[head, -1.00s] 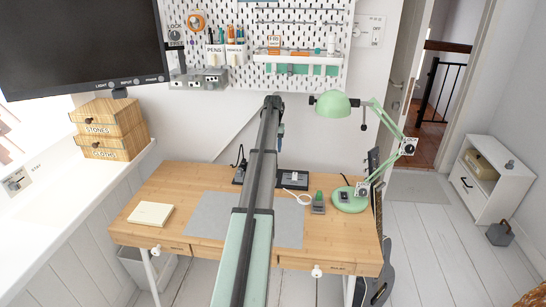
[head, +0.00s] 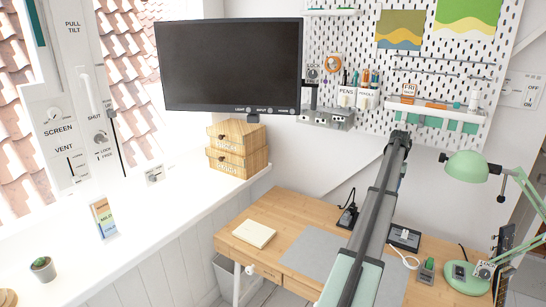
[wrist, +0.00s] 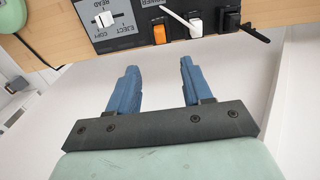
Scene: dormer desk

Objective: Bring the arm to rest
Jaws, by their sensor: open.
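My gripper (wrist: 158,90) shows in the wrist view with its two blue fingers apart and nothing between them. A dark panel (wrist: 170,18) with an orange rocker, a lever and labels such as "COPY" and "EJECT" lies beyond the fingertips, at the top of that view. The fingertips look apart from it. In the head view my arm stretches over the desk (head: 290,212) toward the pegboard; the gripper itself is hidden there behind the arm.
A monitor (head: 230,65) hangs left of the arm, above wooden drawers (head: 237,150). A green lamp (head: 467,167) stands at the right. A pegboard (head: 400,70) is behind. A pad (head: 254,234) lies on the desk's left. The windowsill (head: 150,215) is mostly clear.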

